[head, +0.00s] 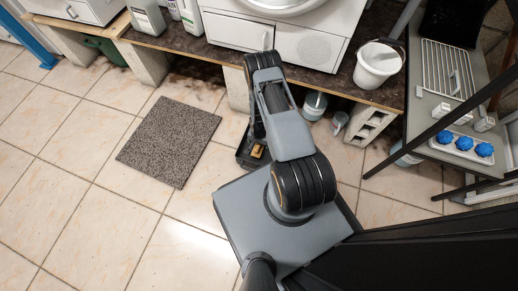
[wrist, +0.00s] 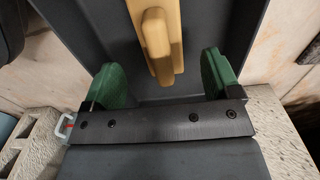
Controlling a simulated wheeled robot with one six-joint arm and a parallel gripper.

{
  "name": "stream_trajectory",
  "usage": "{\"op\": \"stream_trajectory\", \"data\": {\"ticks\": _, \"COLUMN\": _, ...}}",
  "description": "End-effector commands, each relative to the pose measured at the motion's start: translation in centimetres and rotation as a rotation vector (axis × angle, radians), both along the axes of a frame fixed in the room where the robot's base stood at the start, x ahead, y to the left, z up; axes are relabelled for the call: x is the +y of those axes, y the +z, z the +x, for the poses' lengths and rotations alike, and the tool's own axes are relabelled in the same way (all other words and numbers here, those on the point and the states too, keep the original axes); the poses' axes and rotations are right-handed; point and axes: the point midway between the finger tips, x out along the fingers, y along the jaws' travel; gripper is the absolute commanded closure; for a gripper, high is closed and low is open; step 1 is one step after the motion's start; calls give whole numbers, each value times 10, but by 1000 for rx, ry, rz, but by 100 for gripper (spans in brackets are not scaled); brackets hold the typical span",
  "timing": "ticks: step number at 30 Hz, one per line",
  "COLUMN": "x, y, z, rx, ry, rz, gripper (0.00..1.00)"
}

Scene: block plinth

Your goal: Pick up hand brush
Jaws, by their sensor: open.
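The hand brush shows in the wrist view as a tan wooden body with a raised rounded handle (wrist: 157,45). It lies in a dark grey pan or tray (wrist: 95,30). In the head view a small tan part of the brush (head: 257,151) shows in the dark pan (head: 245,160) on the floor, partly hidden by my arm. My gripper (wrist: 163,78) is open and empty, its green fingers spread to either side of the brush's near end. The fingers look apart from the brush. My gripper is hidden in the head view.
Concrete blocks (head: 371,121) hold up the dark worktop (head: 222,58) close beyond the pan. A speckled mat (head: 170,140) lies on the tiles to the left. A white bucket (head: 377,65) stands on the worktop. Open tiled floor lies to the left.

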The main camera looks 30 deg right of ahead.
Motion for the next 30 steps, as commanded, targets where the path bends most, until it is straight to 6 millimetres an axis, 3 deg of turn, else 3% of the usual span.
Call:
{"op": "stream_trajectory", "data": {"ticks": 12, "x": 1, "y": -47, "z": 0, "rx": 0, "ry": 1, "rz": -1, "gripper": 17}}
{"op": "stream_trajectory", "data": {"ticks": 24, "x": 1, "y": -54, "z": 0, "rx": -1, "ry": 1, "rz": -1, "gripper": 17}}
{"op": "stream_trajectory", "data": {"ticks": 30, "x": 1, "y": -53, "z": 0, "rx": -1, "ry": 1, "rz": -2, "gripper": 36}}
